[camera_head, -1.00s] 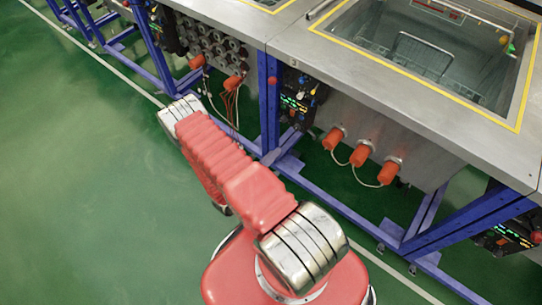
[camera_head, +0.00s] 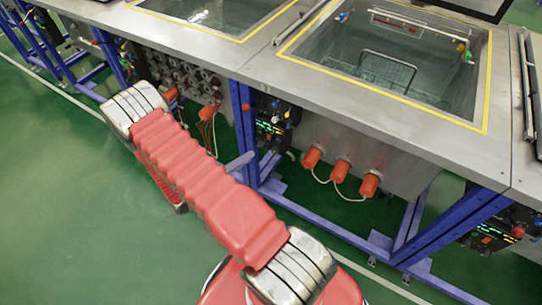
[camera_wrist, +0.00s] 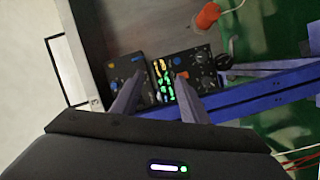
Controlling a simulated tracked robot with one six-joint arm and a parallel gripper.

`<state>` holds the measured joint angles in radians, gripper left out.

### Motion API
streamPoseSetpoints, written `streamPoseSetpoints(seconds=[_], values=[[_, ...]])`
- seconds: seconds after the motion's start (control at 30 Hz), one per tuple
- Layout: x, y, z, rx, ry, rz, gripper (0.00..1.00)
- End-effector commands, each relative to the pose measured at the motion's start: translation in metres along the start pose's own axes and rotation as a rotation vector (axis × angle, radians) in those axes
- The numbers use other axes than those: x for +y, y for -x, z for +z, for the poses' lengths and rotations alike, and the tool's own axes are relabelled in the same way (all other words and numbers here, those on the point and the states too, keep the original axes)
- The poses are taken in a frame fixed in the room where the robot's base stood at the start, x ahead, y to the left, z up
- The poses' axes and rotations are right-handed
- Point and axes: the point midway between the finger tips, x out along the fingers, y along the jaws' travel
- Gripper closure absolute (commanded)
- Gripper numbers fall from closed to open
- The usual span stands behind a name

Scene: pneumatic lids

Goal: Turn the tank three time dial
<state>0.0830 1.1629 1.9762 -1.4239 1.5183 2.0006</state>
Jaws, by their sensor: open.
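In the wrist view a black control panel (camera_wrist: 200,63) with small knobs and green lit displays (camera_wrist: 166,82) is fixed under the tank bench. Beside it is a dark panel section (camera_wrist: 122,68) with blue and orange buttons. I cannot tell which knob is the tank three time dial. My gripper (camera_wrist: 158,78) is open and empty, its two fingers pointing at the panels, apparently short of them. The fingers cover part of the panels. In the head view, control panels show under the bench at the middle (camera_head: 272,118) and lower right (camera_head: 492,236); my gripper is not visible there.
A steel bench top (camera_head: 265,68) holds open tanks with yellow borders. Blue frame legs (camera_head: 241,125) and a blue beam (camera_wrist: 255,99) stand near the panels. Orange connectors (camera_head: 341,170) with white hoses stick out below the bench. The green floor (camera_head: 70,190) at left is clear.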

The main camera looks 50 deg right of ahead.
Motion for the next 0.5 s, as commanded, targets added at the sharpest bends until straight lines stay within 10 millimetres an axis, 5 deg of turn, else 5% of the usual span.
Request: streamPoseSetpoints(seconds=[0.5], values=[[0.094, 0.031, -0.03, -0.258, 0.088, -0.132, 0.6]])
